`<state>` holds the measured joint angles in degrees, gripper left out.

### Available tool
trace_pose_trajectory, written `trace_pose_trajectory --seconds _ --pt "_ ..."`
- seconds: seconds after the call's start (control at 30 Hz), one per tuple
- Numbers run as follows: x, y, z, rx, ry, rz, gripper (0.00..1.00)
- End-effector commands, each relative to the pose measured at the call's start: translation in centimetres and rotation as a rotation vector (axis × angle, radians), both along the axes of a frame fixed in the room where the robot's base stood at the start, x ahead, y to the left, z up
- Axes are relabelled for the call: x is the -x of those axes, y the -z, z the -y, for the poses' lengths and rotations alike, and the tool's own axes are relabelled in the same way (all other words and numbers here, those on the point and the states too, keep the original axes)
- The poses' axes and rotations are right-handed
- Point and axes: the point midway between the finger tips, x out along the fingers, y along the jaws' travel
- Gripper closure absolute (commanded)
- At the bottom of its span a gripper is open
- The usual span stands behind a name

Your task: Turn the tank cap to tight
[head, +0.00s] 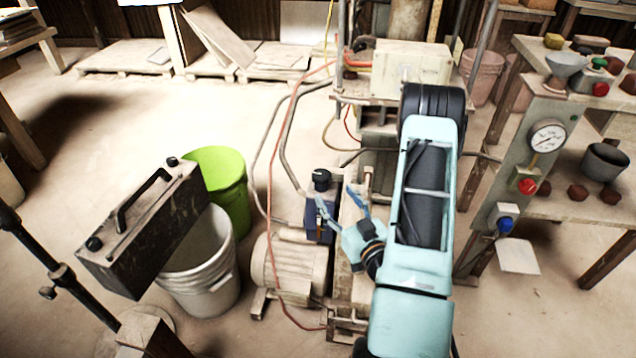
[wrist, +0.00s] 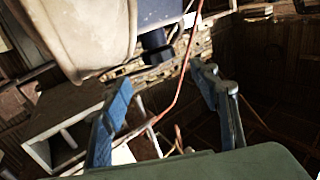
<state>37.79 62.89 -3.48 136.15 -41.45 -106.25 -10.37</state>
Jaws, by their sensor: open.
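A small blue tank (head: 318,218) with a round black cap (head: 321,178) on top stands beside the motor. In the wrist view, the dark cap (wrist: 157,52) appears below the blue tank (wrist: 155,12), at top centre. My gripper (head: 337,196) is open and empty, just right of the tank in the head view; its left finger overlaps the tank's side there. In the wrist view, the cap shows beyond the gap between my fingertips (wrist: 160,78), apart from them. The cap's marking and turn angle are too small to read.
A dusty motor (head: 290,265) stands left of my gripper, with red hose (head: 272,160) looping past. A dark handled box (head: 145,225), white bucket (head: 205,275) and green bucket (head: 222,180) stand at left. A gauge panel (head: 530,150) stands at right.

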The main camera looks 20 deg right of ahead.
Motion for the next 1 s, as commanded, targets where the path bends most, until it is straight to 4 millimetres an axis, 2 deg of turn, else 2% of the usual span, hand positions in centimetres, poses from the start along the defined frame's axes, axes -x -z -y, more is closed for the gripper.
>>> trace_pose_trajectory --seconds 0.07,0.17,0.5,0.7,1.0 --pt "0.1 0.3 0.2 -0.006 0.008 0.005 0.44" --pt "-0.7 0.2 0.2 -0.004 0.008 0.007 0.44" --pt "-6.9 0.3 0.1 -0.002 0.005 0.009 0.44" --pt "-9.6 0.2 0.2 -0.002 0.007 0.006 0.44" --pt "-10.6 0.2 0.2 -0.005 0.008 0.004 0.44"
